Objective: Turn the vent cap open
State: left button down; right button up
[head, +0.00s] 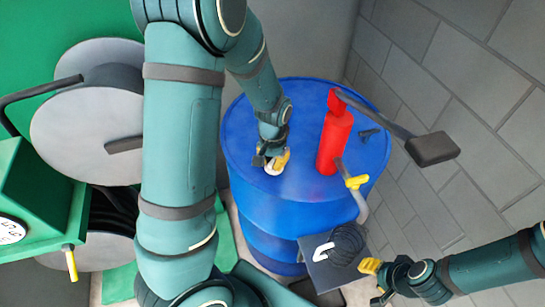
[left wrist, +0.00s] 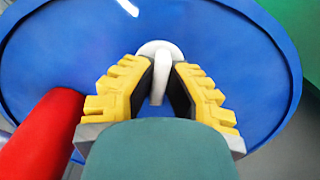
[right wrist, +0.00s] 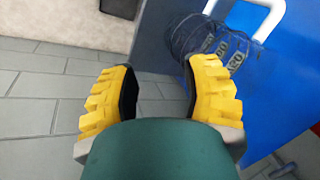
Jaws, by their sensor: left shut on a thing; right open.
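The white vent cap (left wrist: 158,88) sits on the top of the blue drum (head: 240,130), with a raised grip bar across it. My left gripper (head: 274,163) is over the cap. In the left wrist view its yellow fingers are closed on the cap's grip bar from both sides. In the head view the fingers hide most of the cap, and only a little white shows. My right gripper (head: 374,282) is open and empty, low and to the right of the drum. Its spread fingers also show in the right wrist view (right wrist: 160,95).
A black coiled cable (head: 346,246) is below. A reel (head: 88,120) stands left; a grey block wall (head: 440,60) is right.

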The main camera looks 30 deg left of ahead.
pick_arm(q)
jog(key=n+p, duration=0.1)
jog(key=n, duration=0.1)
jog(key=n+p, duration=0.1)
jog(key=n, duration=0.2)
jog(key=shift+d+r+n, duration=0.1)
jog(key=shift+d+n, duration=0.1)
jog(key=shift+n, duration=0.1)
jog(key=shift+n+p, duration=1.3)
jog(key=shift+n, duration=0.9)
pick_arm(e)
jog(key=shift+t, duration=0.3)
jog(key=shift+w+d+r, duration=0.1)
jog(key=shift+w+r, duration=0.15)
jog(key=shift+r, duration=0.55)
jog(key=shift+w+r, duration=0.3)
jog(key=shift+r, duration=0.55)
jog(key=shift+w+d+r, duration=0.1)
jog(key=shift+w+r, duration=0.15)
jog(key=shift+r, duration=0.55)
pick_arm(q)
jog(key=c, duration=1)
grip_release()
jog(key=shift+w, duration=0.1)
